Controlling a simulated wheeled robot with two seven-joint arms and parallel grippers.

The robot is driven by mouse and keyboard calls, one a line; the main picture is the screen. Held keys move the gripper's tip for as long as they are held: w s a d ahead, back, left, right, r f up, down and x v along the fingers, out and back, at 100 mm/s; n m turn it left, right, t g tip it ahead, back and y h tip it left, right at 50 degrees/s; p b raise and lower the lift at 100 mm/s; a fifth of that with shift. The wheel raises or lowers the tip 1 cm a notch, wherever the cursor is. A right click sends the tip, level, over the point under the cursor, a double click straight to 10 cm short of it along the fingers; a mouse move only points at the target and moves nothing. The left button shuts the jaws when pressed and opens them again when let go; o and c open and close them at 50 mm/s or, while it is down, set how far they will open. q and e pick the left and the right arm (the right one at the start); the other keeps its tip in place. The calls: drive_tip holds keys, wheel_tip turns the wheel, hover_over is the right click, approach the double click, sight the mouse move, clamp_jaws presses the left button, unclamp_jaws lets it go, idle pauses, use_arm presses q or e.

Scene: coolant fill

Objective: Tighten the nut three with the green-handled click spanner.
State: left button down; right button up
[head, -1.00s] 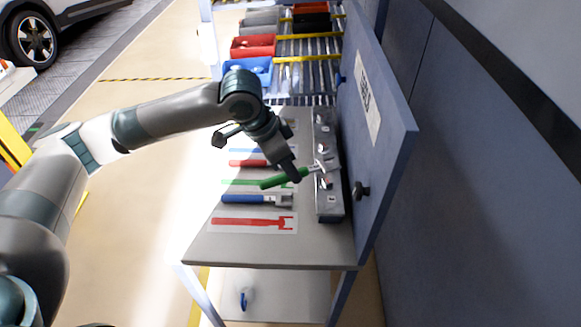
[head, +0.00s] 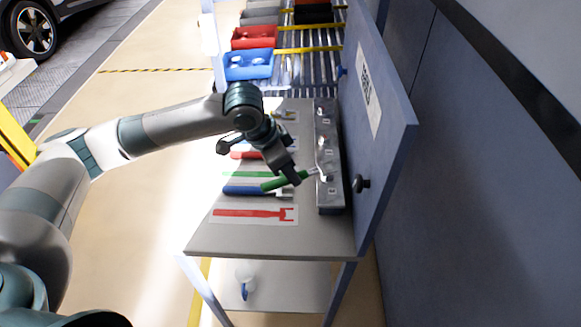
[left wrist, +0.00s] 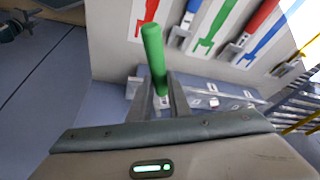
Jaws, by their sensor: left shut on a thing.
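The green-handled spanner (head: 272,184) is in my left gripper (head: 292,177), which is shut on its handle. Its handle points left, over the board near the blue spanner (head: 250,190). Its metal head reaches right, to the near half of the grey metal block (head: 328,195) that carries several nuts and small number labels. I cannot tell whether the head is around a nut or only beside one. In the left wrist view the green handle (left wrist: 153,58) stands up between the fingers, with the block (left wrist: 225,90) behind. My right gripper is not in view.
A blue-grey upright panel (head: 395,130) with a dark knob (head: 361,183) stands close right of the block. A red spanner outline (head: 250,214) lies on the near bench top (head: 270,243). Blue (head: 248,65) and red (head: 254,37) bins stand beyond.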

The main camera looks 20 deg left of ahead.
use_arm(q)
drive_tip(key=shift+f, duration=0.1)
idle(0.3)
drive_tip(key=shift+p, duration=0.35)
idle(0.4)
drive_tip(key=shift+p, duration=0.3)
drive_tip(key=shift+f+p, duration=0.2)
drive_tip(key=shift+p, duration=0.15)
idle(0.4)
drive_tip(key=shift+f, duration=0.65)
idle(0.4)
drive_tip(key=shift+f+b, duration=0.3)
drive_tip(key=shift+f, duration=0.3)
drive_tip(key=shift+w+a, duration=0.1)
drive_tip(key=shift+w, duration=0.05)
idle(0.4)
